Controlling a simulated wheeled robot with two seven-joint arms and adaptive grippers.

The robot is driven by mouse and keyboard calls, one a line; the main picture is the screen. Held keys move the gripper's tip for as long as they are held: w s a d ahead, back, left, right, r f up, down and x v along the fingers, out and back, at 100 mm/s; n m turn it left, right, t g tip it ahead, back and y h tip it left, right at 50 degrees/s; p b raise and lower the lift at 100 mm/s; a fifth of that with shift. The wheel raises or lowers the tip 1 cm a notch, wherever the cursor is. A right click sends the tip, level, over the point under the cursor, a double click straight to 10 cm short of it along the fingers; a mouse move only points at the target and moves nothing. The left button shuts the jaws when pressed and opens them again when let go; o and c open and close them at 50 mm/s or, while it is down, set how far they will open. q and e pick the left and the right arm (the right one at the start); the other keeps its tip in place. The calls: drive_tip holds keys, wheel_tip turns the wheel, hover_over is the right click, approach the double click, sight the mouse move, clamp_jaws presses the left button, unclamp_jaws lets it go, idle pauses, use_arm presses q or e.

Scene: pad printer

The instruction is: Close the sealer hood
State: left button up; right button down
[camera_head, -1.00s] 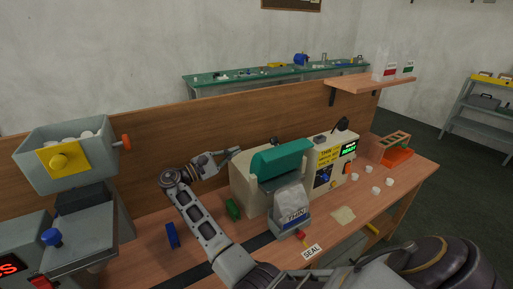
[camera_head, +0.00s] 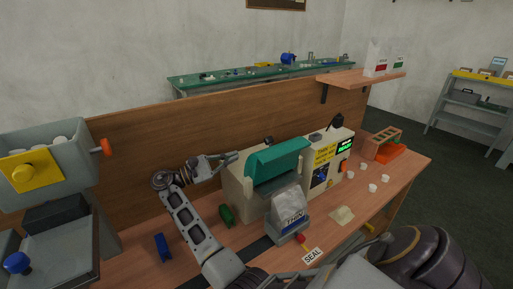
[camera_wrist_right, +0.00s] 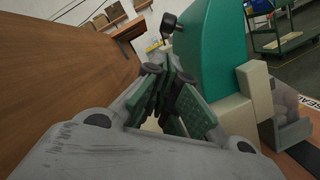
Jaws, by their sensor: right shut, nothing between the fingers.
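The sealer (camera_head: 236,190) is a cream machine on the bench with a teal hood (camera_head: 277,162). The hood looks raised over the front, though its exact angle is hard to tell. A clear pouch (camera_head: 287,203) stands in front of it on a grey holder. My right gripper (camera_head: 233,157) is at the hood's left rear, shut and empty. In the right wrist view its fingers (camera_wrist_right: 172,105) are together beside the teal hood (camera_wrist_right: 213,60), which rises on the right; contact cannot be made out. My left gripper is not in view.
A control box (camera_head: 328,160) with a green display adjoins the sealer on the right. A green block (camera_head: 226,216) and a blue block (camera_head: 162,247) lie to the left. A wooden back panel (camera_head: 140,150) runs behind. White cups (camera_head: 372,188) stand at the right.

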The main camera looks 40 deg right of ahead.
drive_tip(key=shift+d, duration=0.15)
drive_tip(key=shift+x, duration=4.85)
drive_tip(key=shift+d, duration=0.1)
